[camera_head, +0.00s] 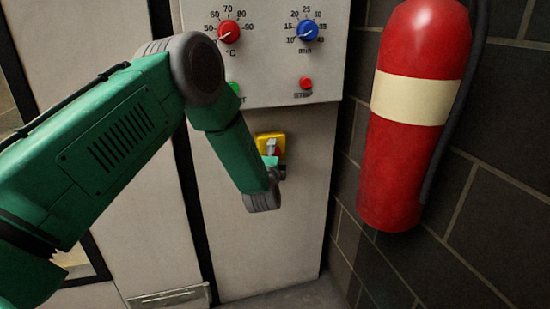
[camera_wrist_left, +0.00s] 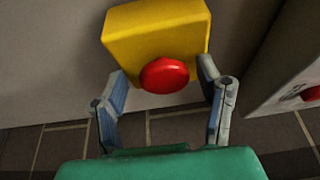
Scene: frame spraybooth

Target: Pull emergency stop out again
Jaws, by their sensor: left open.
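The emergency stop is a red round button on a yellow box (camera_head: 272,141) mounted on the front of the grey cabinet, below the control panel. In the left wrist view the yellow box (camera_wrist_left: 155,32) fills the upper middle, with the red button (camera_wrist_left: 165,75) facing me. My left gripper (camera_wrist_left: 160,80) is open, with one finger on each side of the button and a gap visible on both sides. In the head view my left gripper (camera_head: 270,160) is at the box, and my green arm hides part of it. My right gripper is not in view.
The control panel above has a red dial (camera_head: 229,31), a blue dial (camera_head: 308,31) and a red STOP button (camera_head: 306,83). A green button (camera_head: 235,89) is partly hidden by my arm. A red fire extinguisher (camera_head: 398,160) hangs on the dark brick wall to the right.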

